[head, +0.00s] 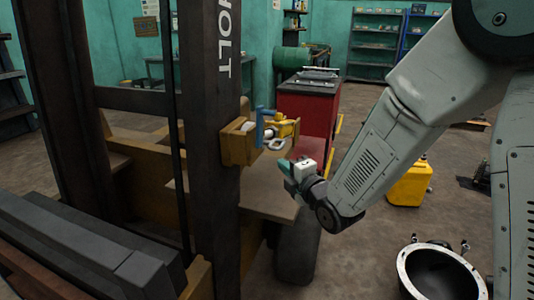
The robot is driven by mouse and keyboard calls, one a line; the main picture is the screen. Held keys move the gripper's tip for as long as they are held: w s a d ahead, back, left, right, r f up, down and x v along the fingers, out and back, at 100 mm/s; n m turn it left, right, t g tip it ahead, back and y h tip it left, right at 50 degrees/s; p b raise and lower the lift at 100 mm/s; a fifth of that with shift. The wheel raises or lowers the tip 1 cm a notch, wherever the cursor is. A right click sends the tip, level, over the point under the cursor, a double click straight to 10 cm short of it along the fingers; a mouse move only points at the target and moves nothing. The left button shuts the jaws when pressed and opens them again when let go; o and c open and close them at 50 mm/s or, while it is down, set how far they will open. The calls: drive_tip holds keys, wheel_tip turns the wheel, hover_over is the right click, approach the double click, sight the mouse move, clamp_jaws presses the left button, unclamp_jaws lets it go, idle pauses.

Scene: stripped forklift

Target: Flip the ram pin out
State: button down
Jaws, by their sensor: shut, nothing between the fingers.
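On the side of the dark forklift mast (212,130) sits an ochre bracket (238,146). A yellow part (286,127) and an upright blue piece with a bent top (261,126) show at this bracket, with a pale metal ring (276,145) below them. The ram pin seems to be among these small parts, but I cannot tell which one it is. My gripper (285,167), with teal fingertips, is shut and empty. In the picture it is below and to the right of the bracket, apart from it.
A red cabinet (308,110) with a dark top stands behind the bracket. A yellow canister (409,184) and a round dark basin with a pale rim (408,262) are on the floor at right. Dark fork parts (90,245) fill the lower left.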

drive_tip(key=shift+w, duration=0.1)
drive_tip(key=x, duration=1)
drive_tip(key=shift+s, duration=0.25)
